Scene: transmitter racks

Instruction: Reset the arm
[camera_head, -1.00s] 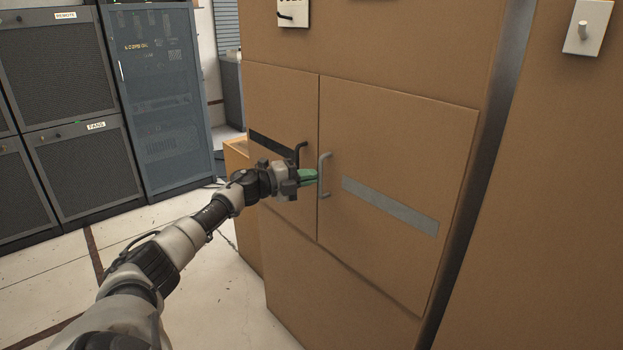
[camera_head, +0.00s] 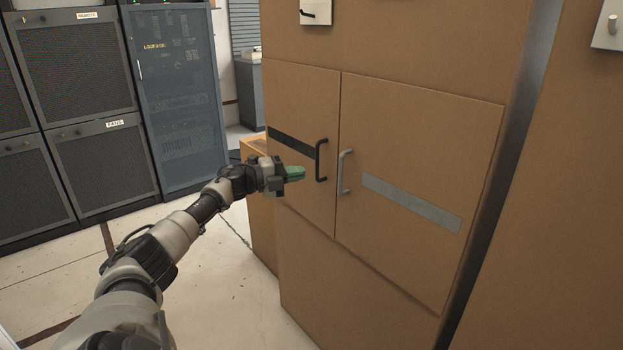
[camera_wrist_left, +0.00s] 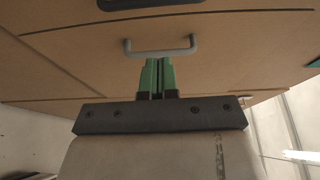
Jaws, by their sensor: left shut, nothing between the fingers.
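My left gripper (camera_head: 295,174), with green fingers, is shut and empty. In the head view it is in front of the left cabinet door (camera_head: 300,110), left of the black handle (camera_head: 320,160). The grey handle (camera_head: 344,172) is on the right cabinet door (camera_head: 420,150), farther right. In the left wrist view the green fingers (camera_wrist_left: 157,75) are together, and the grey handle (camera_wrist_left: 160,52) shows just beyond their tips, with no grip on it. Both doors look closed. My right gripper is not in view.
The brown cabinet (camera_head: 310,275) fills the middle and right. Dark racks (camera_head: 75,100) and a blue-grey rack (camera_head: 177,95) stand at the back left. Light floor (camera_head: 215,290) lies open left of the cabinet.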

